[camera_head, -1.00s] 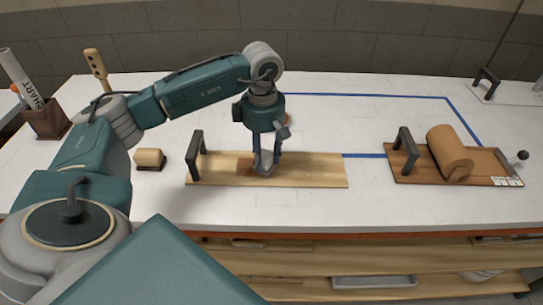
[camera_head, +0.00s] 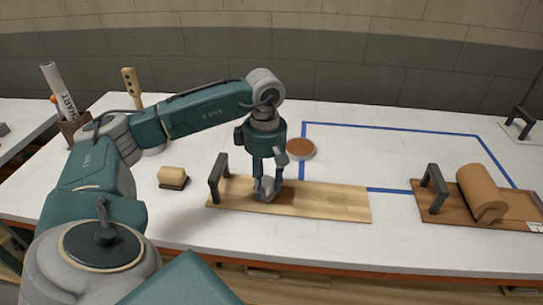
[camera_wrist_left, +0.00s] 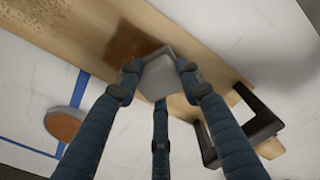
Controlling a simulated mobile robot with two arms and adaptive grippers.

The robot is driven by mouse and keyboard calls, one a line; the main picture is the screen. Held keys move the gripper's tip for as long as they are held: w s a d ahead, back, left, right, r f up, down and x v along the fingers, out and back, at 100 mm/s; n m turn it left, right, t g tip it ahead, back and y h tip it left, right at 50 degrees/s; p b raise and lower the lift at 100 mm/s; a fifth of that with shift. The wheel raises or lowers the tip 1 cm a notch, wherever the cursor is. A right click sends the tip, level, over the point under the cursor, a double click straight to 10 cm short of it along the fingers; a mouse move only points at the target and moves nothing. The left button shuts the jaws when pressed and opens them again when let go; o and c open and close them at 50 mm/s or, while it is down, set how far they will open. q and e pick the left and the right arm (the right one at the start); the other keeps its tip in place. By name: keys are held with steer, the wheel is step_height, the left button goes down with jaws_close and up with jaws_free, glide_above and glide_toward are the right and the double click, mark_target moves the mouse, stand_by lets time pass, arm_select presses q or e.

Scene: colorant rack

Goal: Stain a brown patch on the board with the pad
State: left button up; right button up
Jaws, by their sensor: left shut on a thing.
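The light wooden board (camera_head: 330,200) lies on the white table, with a black handle (camera_head: 216,180) at its left end. A brown patch (camera_head: 286,194) marks the board; it also shows in the left wrist view (camera_wrist_left: 132,42), beside the pad. My left gripper (camera_head: 266,188) points down over the board and is shut on the pale grey pad (camera_head: 264,196). In the left wrist view the gripper (camera_wrist_left: 158,82) has its fingers around the pad (camera_wrist_left: 159,74). The pad is at or very near the board; contact is not clear. My right gripper is out of view.
A round dish (camera_head: 300,149) with a brown top stands behind the board. A small wooden block (camera_head: 172,175) with a dark base sits to the left. A brown board (camera_head: 428,208) with a tan roll (camera_head: 482,192) lies to the right. Blue tape (camera_head: 390,131) marks the table.

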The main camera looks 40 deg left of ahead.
arm_select(q)
steer(key=shift+s+a+b, duration=0.35)
steer(key=shift+s+a, duration=0.45)
steer(key=shift+a, duration=0.3)
steer(key=shift+w+d+p, duration=0.35)
steer(key=shift+w+d, duration=0.25)
steer(key=shift+d, duration=0.25)
steer(key=shift+w+d, duration=0.5)
steer(key=shift+d, duration=0.2)
steer(key=shift+w+d+p, duration=0.4)
steer(key=shift+w+d, duration=0.15)
steer(key=shift+d, duration=0.25)
steer(key=shift+w+d, duration=0.75)
steer(key=shift+d, duration=0.3)
steer(key=shift+w+d, duration=0.7)
steer(key=shift+d, duration=0.35)
step_height(320, 180, up, 6)
steer(key=p, duration=0.4)
